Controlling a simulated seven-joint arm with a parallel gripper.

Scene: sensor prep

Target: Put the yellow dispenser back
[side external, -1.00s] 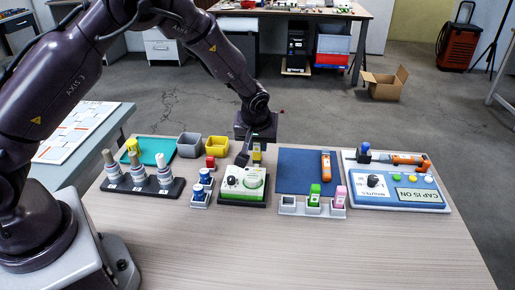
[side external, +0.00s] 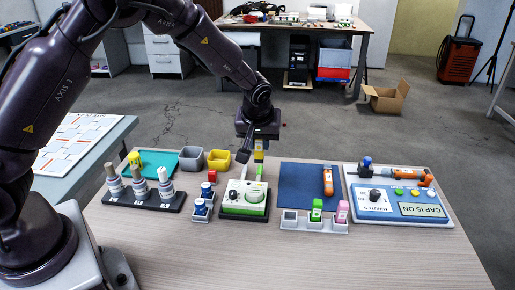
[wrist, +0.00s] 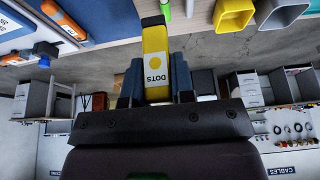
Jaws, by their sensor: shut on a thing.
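The yellow dispenser (side external: 259,154), with a white "DOTS" label, is in my gripper (side external: 258,143), above the bench behind the white-and-green device. In the wrist view the dispenser (wrist: 155,55) sits between the two dark fingers of my gripper (wrist: 155,90), which are shut on it. A grey rack (side external: 291,222) stands at the front of the bench. Its left slot looks empty. A green dispenser (side external: 317,210) stands in its middle slot and a pink dispenser (side external: 342,212) in its right slot.
The white-and-green device (side external: 243,196) stands left of the rack. The blue mat (side external: 300,185) behind the rack bears an orange tool (side external: 328,181). A timer panel (side external: 400,205) is at right. Grey (side external: 191,157) and yellow (side external: 219,158) bins are at left. The front bench is clear.

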